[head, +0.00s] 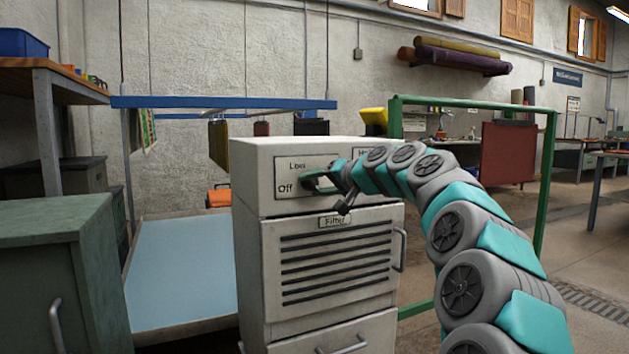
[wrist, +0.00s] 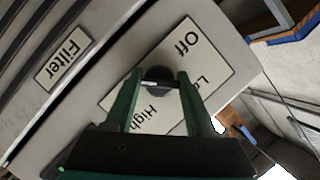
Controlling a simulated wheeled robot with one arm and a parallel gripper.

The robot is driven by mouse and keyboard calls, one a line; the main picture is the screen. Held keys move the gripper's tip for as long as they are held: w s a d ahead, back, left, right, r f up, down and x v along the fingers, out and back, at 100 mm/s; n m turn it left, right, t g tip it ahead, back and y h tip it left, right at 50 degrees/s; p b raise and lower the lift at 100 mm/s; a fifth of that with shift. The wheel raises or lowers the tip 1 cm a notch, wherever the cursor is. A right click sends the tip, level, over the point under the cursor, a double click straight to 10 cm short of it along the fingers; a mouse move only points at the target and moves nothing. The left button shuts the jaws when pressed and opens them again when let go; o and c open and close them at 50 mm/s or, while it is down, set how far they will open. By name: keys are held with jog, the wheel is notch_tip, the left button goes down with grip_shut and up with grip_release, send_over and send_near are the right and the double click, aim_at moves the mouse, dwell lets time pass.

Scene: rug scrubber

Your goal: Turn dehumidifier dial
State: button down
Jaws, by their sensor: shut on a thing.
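The dehumidifier (head: 248,180) is a pale cabinet with a slatted front in the middle of the head view. Its control plate (head: 283,162) has the labels "Off" and "Low" showing. In the wrist view the dial (wrist: 158,72) is a small dark round knob on the plate, with "Off", "Low" and "High" around it. My gripper (wrist: 160,79) has one green finger on each side of the dial and is shut on it. In the head view my gripper (head: 318,183) is at the plate and largely hides the dial. The dial's pointer is not clear.
Below the plate are a "Filter" label (head: 335,221), a slatted panel with a side handle (head: 399,250) and a drawer handle (head: 343,345). A green cabinet (head: 60,265) stands at the left, and a green frame (head: 548,170) behind my arm.

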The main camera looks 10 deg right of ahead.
jog(key=m+y+p, duration=0.1)
jog(key=m, duration=0.2)
jog(key=shift+a+y, duration=0.1)
jog(key=shift+y, duration=0.2)
jog(key=shift+m+t+y+p, duration=0.4)
jog(key=shift+m+t+p, duration=0.1)
jog(key=shift+m, duration=0.4)
jog(key=shift+f+m+y, duration=0.15)
jog(key=shift+m+y, duration=0.15)
jog(key=shift+m, duration=0.6)
jog(key=shift+c, duration=1.2)
grip_release()
